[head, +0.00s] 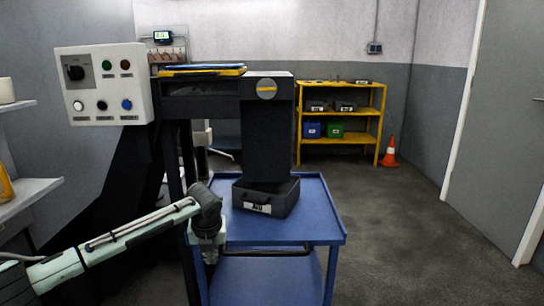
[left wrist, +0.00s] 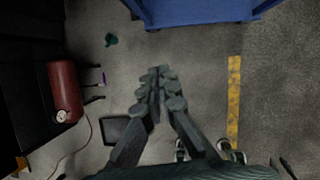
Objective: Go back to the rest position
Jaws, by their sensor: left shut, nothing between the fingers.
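My left arm comes in from the left in the head view. Its gripper (head: 210,258) points down at the near left corner of the blue cart (head: 330,222). In the left wrist view its two fingers (left wrist: 158,76) meet over the floor, shut with nothing between them. The blue cart's edge (left wrist: 195,12) shows ahead of the fingers at the top of that view. My right gripper is in neither view.
A black bin (head: 265,207) stands on the cart under a dark chute (head: 268,135). A control box (head: 104,84) is at left. Yellow shelves (head: 340,116) and an orange cone (head: 390,152) stand behind. A red cylinder (left wrist: 65,90) lies left in the wrist view. Floor at right is clear.

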